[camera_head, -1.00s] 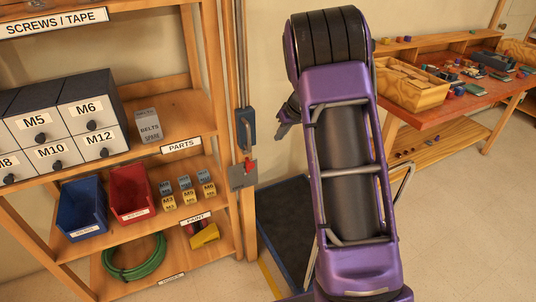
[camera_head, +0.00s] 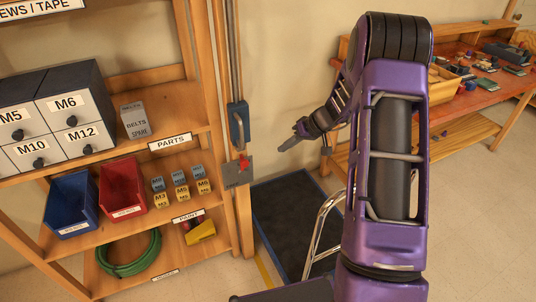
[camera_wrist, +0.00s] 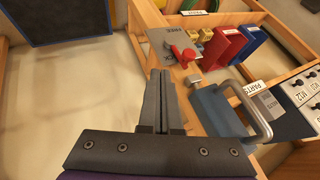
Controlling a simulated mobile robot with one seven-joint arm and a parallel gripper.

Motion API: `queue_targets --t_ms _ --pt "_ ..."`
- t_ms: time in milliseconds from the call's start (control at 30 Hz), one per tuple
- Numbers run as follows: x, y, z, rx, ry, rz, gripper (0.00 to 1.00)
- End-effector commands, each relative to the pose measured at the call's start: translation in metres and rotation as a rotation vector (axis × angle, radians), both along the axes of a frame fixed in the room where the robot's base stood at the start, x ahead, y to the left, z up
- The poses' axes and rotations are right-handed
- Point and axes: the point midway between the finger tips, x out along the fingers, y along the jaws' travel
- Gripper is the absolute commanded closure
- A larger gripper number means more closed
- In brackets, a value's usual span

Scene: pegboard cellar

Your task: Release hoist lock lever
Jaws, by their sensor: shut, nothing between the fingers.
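The hoist lock lever has a red knob (camera_head: 243,161) and sits by a grey plate (camera_head: 237,174) on the wooden post, below a blue block (camera_head: 238,124). In the wrist view the red lever (camera_wrist: 183,53) lies beyond my fingertips, over the grey plate (camera_wrist: 160,42), which is marked "FREE". The blue block (camera_wrist: 215,108) with its grey handle is at right there. My gripper (camera_head: 284,148) is shut and empty, to the right of the lever in the head view and apart from it. In the wrist view its fingers (camera_wrist: 160,76) are together.
The wooden shelf (camera_head: 140,150) at left holds drawers, a blue bin (camera_head: 72,203), a red bin (camera_head: 122,185) and small boxes. A dark mat (camera_head: 290,215) lies on the floor right of the post. A workbench (camera_head: 480,95) stands at the back right.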

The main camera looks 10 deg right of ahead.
Motion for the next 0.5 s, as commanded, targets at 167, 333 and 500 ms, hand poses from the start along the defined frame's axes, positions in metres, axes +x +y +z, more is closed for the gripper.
queue_targets --t_ms 167,333,500 --pt "0.010 0.015 -0.024 0.001 0.004 0.003 1.00" --pt "0.024 0.034 -0.053 0.000 0.004 0.003 1.00" --pt "0.036 0.053 -0.076 -0.001 0.002 0.003 1.00"
